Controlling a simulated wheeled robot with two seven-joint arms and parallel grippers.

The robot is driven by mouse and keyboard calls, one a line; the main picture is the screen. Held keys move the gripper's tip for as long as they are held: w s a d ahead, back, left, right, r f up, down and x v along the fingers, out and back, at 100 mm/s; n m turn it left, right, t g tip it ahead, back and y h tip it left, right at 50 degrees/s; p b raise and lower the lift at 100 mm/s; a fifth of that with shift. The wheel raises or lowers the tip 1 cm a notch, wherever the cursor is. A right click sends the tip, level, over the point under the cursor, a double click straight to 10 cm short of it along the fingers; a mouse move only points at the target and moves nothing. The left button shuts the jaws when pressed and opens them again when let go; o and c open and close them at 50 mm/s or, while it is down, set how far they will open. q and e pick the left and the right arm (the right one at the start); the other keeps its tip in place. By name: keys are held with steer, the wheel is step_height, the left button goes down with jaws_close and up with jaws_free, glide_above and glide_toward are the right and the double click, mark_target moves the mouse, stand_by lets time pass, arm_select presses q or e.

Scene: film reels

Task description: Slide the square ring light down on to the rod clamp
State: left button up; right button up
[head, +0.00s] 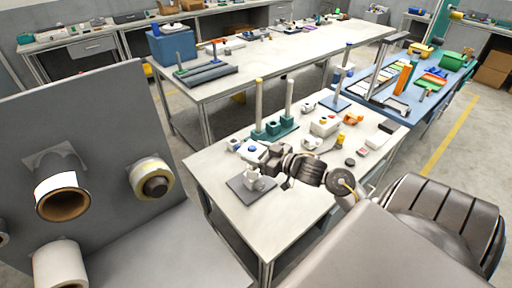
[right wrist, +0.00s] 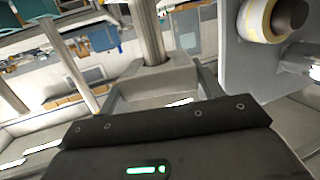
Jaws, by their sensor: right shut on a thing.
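My right gripper (head: 272,164) reaches in from the right over the near pale table. In the right wrist view its jaws (right wrist: 158,92) are closed around a grey, square-edged piece (right wrist: 155,76), which looks like the square ring light. A pale upright rod (right wrist: 148,30) rises at this piece; I cannot tell whether it passes through it or stands behind it. In the head view, a small light-grey fixture (head: 254,181), perhaps the rod clamp, stands on a dark square plate (head: 240,189) just below the gripper. The held piece is mostly hidden there. My left gripper is out of view.
Two tall rods (head: 289,98) stand on a teal base (head: 268,134) behind the gripper. Small parts crowd the table's right side, including a white box (head: 324,126). A grey panel (head: 100,120) with film reels (head: 62,197) stands at the left. The table's front left (head: 215,165) is bare.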

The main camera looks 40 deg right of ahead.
steer(key=shift+f, duration=0.4)
steer(key=shift+f+b, duration=1.4)
steer(key=shift+f, duration=0.9)
steer(key=shift+f, duration=0.55)
steer(key=o, duration=1.2)
steer(key=shift+c, duration=0.2)
steer(key=b+v, duration=0.1)
steer(key=v, duration=1)
steer(key=shift+b, duration=0.3)
